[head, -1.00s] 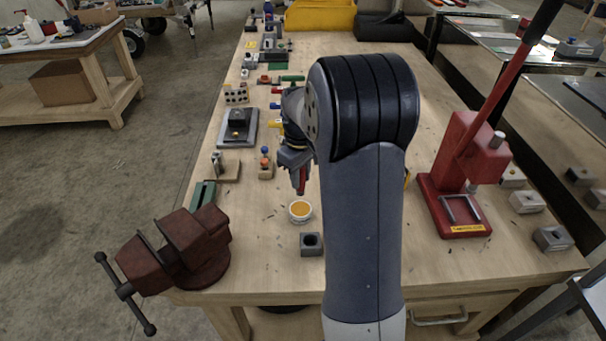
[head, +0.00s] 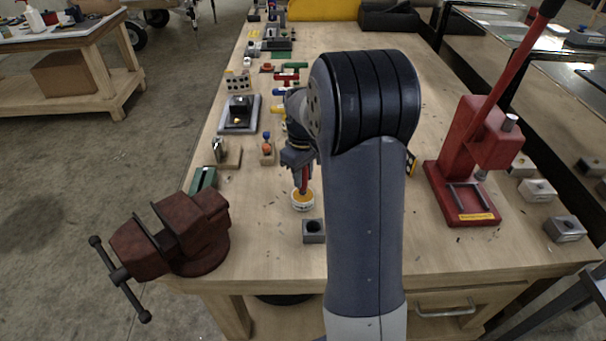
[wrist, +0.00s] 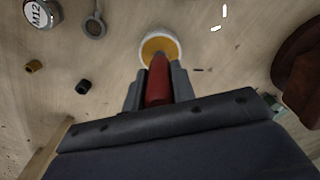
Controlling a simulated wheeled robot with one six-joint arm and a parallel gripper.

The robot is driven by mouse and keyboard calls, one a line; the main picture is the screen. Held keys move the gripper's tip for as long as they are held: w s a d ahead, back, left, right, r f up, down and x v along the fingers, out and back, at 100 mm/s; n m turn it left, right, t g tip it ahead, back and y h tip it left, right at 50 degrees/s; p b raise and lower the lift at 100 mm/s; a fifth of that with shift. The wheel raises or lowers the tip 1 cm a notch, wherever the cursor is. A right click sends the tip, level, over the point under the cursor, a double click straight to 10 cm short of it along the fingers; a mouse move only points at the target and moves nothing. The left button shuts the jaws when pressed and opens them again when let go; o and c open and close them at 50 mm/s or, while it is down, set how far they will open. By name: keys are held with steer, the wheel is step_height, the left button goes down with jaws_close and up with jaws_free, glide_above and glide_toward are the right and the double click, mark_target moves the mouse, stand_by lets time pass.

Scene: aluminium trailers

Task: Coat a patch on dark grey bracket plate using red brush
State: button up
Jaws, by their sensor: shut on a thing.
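My gripper (head: 298,160) points down over the bench and is shut on the red brush (head: 304,178). The brush also shows between my fingers in the wrist view (wrist: 157,80). Its lower end is at the small white cup of orange-yellow coating (head: 303,205), which shows just beyond the brush in the wrist view (wrist: 160,38). The tip seems to be within the cup's rim; how deep I cannot tell. A dark plate with yellow spots (head: 411,164) shows partly behind my arm; I cannot tell whether it is the dark grey bracket plate.
A grey block with a hole (head: 313,232) stands just in front of the cup. A dark red vise (head: 175,235) is at the front left corner, a red press (head: 465,165) at the right. Several small parts line the bench's left side. Some bench right of my arm is clear.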

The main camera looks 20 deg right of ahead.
steer(key=shift+f, duration=0.55)
stand_by(1.4)
steer(key=shift+r, duration=0.1)
steer(key=shift+r+p, duration=2.55)
steer(key=shift+r, duration=0.95)
steer(key=shift+f, duration=0.1)
